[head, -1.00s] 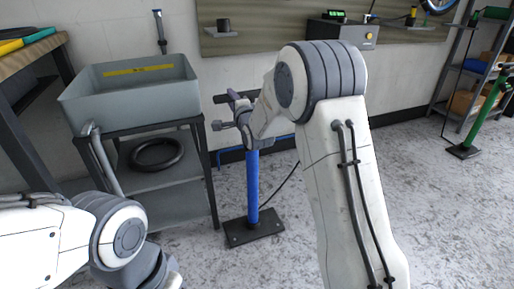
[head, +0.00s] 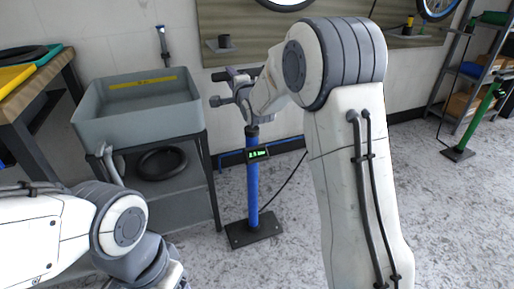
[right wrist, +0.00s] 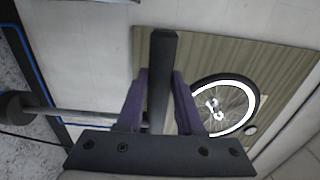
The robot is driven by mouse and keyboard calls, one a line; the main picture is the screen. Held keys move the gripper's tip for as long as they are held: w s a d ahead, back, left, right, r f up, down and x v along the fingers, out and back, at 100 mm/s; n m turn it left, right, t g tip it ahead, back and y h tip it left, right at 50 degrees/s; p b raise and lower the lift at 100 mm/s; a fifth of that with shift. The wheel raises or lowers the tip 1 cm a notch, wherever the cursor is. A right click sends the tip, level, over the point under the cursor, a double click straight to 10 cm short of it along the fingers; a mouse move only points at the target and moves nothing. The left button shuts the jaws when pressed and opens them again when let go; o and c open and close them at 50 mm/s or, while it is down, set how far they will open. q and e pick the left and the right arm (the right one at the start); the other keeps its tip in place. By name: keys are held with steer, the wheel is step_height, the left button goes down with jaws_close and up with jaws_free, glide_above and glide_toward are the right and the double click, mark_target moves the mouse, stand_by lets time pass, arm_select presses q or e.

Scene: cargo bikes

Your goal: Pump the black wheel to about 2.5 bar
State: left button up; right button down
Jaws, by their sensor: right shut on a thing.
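A blue floor pump (head: 252,190) stands upright on its dark base plate in the head view. A small display (head: 257,153) with green digits is near the top of its barrel; it looks like 2.5 bar, but the digits are tiny. My right gripper (head: 236,85) is above the barrel, shut on the pump's dark handle (right wrist: 162,75), which the right wrist view shows between the purple fingers. A wheel with black tyre and white rim (right wrist: 226,104) hangs on the wall panel; its lower edge shows in the head view (head: 285,4).
A grey basin (head: 140,115) on a stand is left of the pump, with a loose black tyre (head: 162,163) on its lower shelf. A blue-rimmed wheel (head: 437,10) and a green pump (head: 480,120) are at right. A black hose runs along the floor.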

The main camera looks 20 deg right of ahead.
steer(key=shift+r, duration=0.1)
step_height(320, 180, down, 17)
steer(key=b, duration=1.3)
steer(key=shift+c, duration=1)
jaws_free()
steer(key=shift+r, duration=0.5)
steer(key=s+b, duration=0.1)
steer(key=s, duration=0.8)
steer(key=shift+d+r+b, duration=0.15)
steer(key=shift+b, duration=0.25)
